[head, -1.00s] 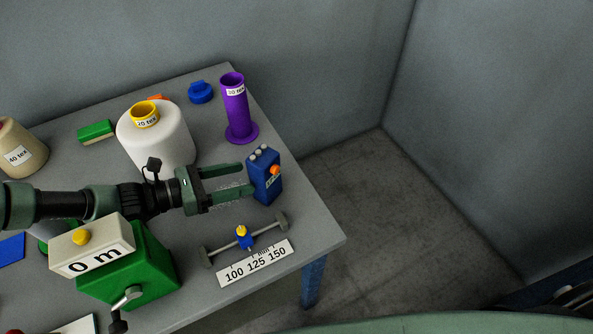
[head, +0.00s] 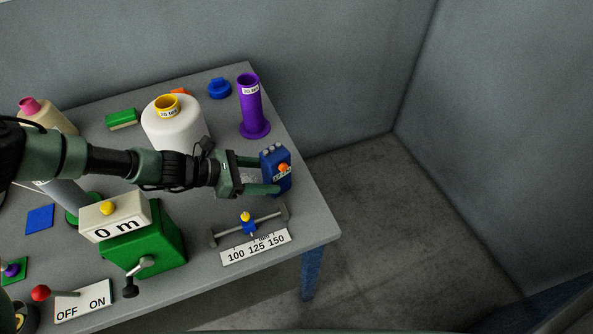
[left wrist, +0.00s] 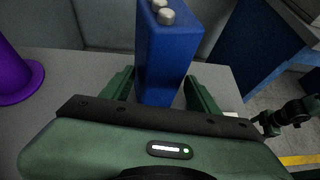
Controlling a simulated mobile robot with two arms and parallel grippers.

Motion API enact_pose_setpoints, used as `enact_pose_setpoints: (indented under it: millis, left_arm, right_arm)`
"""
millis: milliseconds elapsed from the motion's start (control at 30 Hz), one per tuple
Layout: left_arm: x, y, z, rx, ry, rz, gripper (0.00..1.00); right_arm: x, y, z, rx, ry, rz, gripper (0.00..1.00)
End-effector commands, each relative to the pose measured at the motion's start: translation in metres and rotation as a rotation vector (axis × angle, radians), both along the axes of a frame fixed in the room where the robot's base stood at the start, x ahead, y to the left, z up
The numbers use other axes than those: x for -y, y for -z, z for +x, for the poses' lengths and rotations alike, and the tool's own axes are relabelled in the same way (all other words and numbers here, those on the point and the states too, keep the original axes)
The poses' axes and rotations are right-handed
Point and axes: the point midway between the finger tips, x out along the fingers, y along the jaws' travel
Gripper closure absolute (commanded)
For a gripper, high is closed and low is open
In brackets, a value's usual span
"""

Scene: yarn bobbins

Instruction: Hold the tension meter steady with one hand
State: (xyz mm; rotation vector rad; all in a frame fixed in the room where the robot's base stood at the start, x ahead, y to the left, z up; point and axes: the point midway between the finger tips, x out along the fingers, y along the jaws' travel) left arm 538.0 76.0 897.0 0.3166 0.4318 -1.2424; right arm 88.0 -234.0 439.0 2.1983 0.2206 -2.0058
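The tension meter is a blue box (head: 277,168) with grey buttons on top and an orange knob. It stands upright near the table's right edge. My left gripper (head: 266,175) reaches it from the left, with one finger on each side of the box. In the left wrist view the blue box (left wrist: 163,60) stands between the two fingers (left wrist: 160,88). Narrow gaps seem to show beside it, so the fingers look open around it. A small dark arm, apparently my right one, shows at the right edge of the left wrist view; its finger state is unclear.
A purple bobbin (head: 251,108) and a white yarn cone (head: 172,135) stand behind my left arm. A scale plate (head: 256,246) with a bar gauge lies in front of the meter. A green crank box (head: 150,240) stands front left. Floor lies beyond the right edge.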

Motion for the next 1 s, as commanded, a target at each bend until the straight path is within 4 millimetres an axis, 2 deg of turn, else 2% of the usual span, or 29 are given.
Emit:
enact_pose_setpoints:
  millis: [33, 233, 400, 600, 967, 1000]
  left_arm:
    - [0.009, 0.01, 0.001, 0.001, 0.004, -0.002, 0.4]
    - [0.034, 0.025, 0.009, 0.001, 0.004, -0.003, 0.4]
    - [0.051, 0.031, 0.015, -0.001, 0.002, -0.001, 0.4]
    - [0.062, 0.036, 0.019, 0.001, 0.001, -0.001, 0.4]
    - [0.065, 0.036, 0.02, 0.0, 0.001, -0.002, 0.4]
    - [0.065, 0.036, 0.02, 0.0, 0.001, -0.002, 0.51]
  right_arm:
    - [0.0, 0.014, 0.0, 0.0, 0.0, 0.0, 0.27]
    - [0.0, 0.039, 0.0, -0.001, 0.001, 0.0, 0.27]
    - [0.0, 0.041, 0.0, -0.001, 0.001, 0.0, 0.27]
    - [0.0, 0.046, 0.0, -0.001, 0.001, 0.0, 0.27]
    - [0.0, 0.046, 0.0, -0.001, 0.001, 0.0, 0.27]
    - [0.0, 0.046, 0.0, -0.001, 0.001, 0.0, 0.27]
